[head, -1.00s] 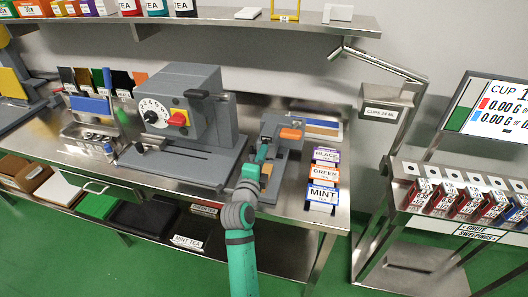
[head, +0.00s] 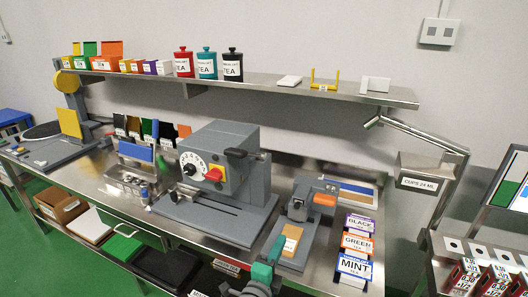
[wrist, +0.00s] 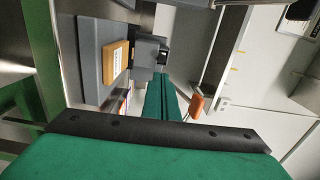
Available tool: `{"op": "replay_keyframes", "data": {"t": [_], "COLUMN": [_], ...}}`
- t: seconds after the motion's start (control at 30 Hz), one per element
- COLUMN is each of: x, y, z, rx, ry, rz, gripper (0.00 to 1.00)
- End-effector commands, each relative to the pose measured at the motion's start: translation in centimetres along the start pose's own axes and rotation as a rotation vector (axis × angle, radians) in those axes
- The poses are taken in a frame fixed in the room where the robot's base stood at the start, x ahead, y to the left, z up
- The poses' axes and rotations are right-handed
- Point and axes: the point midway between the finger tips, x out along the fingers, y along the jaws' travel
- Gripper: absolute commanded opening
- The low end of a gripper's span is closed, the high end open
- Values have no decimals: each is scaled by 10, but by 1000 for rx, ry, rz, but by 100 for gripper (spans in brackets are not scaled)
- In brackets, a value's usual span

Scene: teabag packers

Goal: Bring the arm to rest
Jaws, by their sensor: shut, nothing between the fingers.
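My gripper (head: 278,243) is teal and shows low in the head view, at the left of the small grey device (head: 301,212). In the wrist view my gripper (wrist: 167,95) shows its two green fingers together, with nothing held between them. A tan block with a white label (head: 292,240) lies on the front of that device, just right of my gripper. The tan block also shows in the wrist view (wrist: 116,58), apart from the fingers. My wrist joint is cut off by the bottom edge of the head view.
A large grey dial machine (head: 222,165) stands left of the small device. Black, green and mint tea boxes (head: 354,264) stand to its right. A shelf (head: 290,89) with tea canisters runs along the wall above. A cup dispenser (head: 424,172) is at the right.

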Motion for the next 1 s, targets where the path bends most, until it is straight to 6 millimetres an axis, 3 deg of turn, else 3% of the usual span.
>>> {"op": "replay_keyframes", "data": {"t": [0.27,0.6,0.8,1.0], "x": [-48,-146,-209,-272], "y": [68,144,171,182], "z": [-9,-27,-42,-60], "rx": [-282,-689,-894,-1079], "ry": [-116,-306,-399,-467], "rz": [39,33,2,-40], "gripper": [0,0,0,0]}}
